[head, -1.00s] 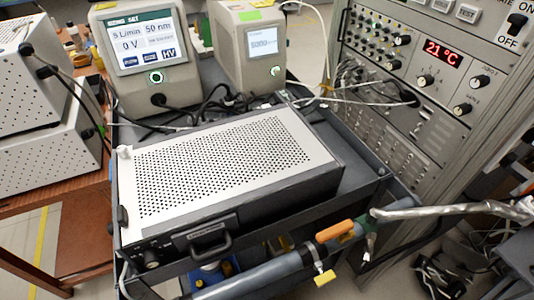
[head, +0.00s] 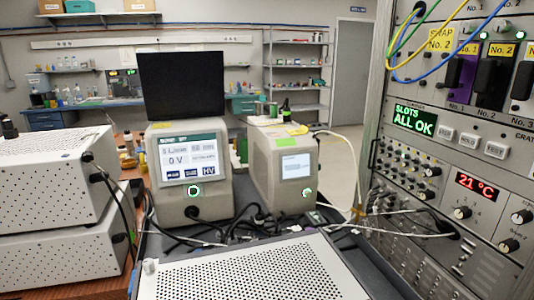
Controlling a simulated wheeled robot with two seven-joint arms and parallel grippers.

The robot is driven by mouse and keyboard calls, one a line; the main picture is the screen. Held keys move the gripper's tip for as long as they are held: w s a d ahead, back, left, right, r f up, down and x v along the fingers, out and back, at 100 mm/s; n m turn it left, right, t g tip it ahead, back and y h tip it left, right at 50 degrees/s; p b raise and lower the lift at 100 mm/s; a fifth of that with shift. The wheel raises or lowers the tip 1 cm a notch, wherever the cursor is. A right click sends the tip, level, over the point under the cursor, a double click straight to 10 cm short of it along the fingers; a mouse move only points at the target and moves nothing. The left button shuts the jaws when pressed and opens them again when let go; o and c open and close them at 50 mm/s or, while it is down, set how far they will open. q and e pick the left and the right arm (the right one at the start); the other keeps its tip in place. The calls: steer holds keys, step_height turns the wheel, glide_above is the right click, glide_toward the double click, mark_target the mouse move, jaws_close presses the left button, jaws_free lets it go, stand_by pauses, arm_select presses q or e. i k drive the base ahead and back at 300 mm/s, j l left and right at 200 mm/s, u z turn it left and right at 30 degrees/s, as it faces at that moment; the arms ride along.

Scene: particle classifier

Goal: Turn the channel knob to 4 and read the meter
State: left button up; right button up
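The red-lit meter (head: 478,186) on the rack at the right reads 21 °C. A black knob with a light face (head: 462,212) sits just below it, with small marks around it too fine to read. Two more black knobs, an upper one (head: 521,216) and a lower one (head: 508,245), are to its right. Which of these is the channel knob cannot be told from lettering, nor can its setting. Neither of my grippers is in view.
A green display (head: 414,120) on the rack reads SLOTS ALL OK. Loose cables (head: 410,222) hang in front of the lower rack panels. A perforated box (head: 255,272) on a cart fills the front, with two screened instruments, left (head: 188,170) and right (head: 284,172), behind it.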

mark_target(462, 212)
steer(key=z, duration=1.3)
